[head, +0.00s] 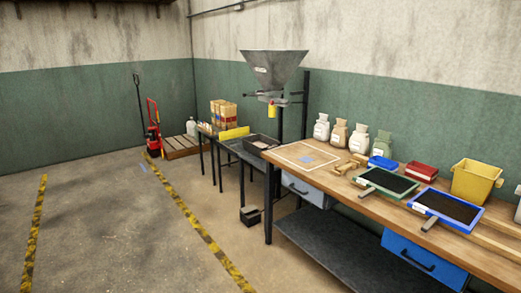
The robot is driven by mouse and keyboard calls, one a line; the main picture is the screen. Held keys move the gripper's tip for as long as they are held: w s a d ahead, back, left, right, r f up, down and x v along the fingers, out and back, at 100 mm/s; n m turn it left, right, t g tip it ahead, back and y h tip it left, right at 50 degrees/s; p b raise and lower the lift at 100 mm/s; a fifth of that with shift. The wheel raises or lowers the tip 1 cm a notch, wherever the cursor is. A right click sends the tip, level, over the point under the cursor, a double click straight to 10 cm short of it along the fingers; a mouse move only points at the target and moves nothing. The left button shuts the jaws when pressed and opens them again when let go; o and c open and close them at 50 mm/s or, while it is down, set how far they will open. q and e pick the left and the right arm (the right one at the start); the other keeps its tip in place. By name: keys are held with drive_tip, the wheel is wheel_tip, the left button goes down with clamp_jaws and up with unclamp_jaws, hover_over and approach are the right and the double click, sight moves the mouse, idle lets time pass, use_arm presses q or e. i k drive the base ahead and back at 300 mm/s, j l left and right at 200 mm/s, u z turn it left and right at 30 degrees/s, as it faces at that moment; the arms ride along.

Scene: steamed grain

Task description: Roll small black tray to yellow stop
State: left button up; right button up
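A small black tray (271,149) sits on a low, dark table or track (238,147) beneath the grey hopper. Its inside looks pale, but the contents are too small to make out. A yellow bar (234,133), which looks like the yellow stop, stands on the same low surface to the left of the tray. A gap lies between tray and bar. Neither of my grippers is in view.
A wooden workbench (464,238) on the right holds a green-framed tray (366,188), a blue-framed tray (430,216), several sacks and a yellow bin (476,182). A small black box (250,215) lies on the floor. Open floor (120,230) fills the left.

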sight(256, 143)
drive_tip(key=i+j+u, duration=0.2)
drive_tip(key=i, duration=0.25)
drive_tip(key=i+u, duration=0.2)
drive_tip(key=i, duration=0.2)
drive_tip(key=i+u, duration=0.15)
drive_tip(key=i, duration=1.25)
drive_tip(key=i+l+u, duration=0.15)
drive_tip(key=i+u, duration=0.2)
drive_tip(key=i, duration=1)
drive_tip(key=i+z, duration=0.3)
drive_tip(key=i, duration=0.3)
drive_tip(key=i+j+z, duration=0.25)
drive_tip(key=i, duration=0.4)
